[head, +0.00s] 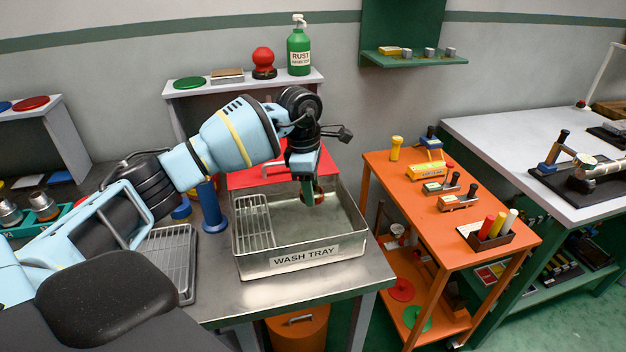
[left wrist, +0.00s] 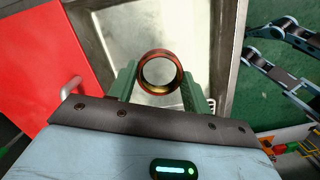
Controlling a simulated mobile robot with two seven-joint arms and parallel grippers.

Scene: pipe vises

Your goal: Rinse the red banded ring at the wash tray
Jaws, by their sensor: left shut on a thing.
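My left gripper (head: 311,192) points down over the wash tray (head: 245,268), a metal basin labelled WASH TRAY with a wire rack in its left part. In the left wrist view its green fingers (left wrist: 160,88) are shut on the red banded ring (left wrist: 160,91), a reddish-brown ring with an open middle. In the head view only a small part of the ring (head: 319,197) shows beside the fingers. It is over the open part of the basin, right of the rack. I cannot tell whether it touches the tray floor. My right gripper is out of view.
A red panel (head: 240,179) lies behind the tray. A blue cylinder stand (head: 212,208) and a wire rack (head: 170,262) are to its left. An orange cart (head: 390,165) with tools stands to the right. A shelf with a green bottle (head: 299,52) is behind.

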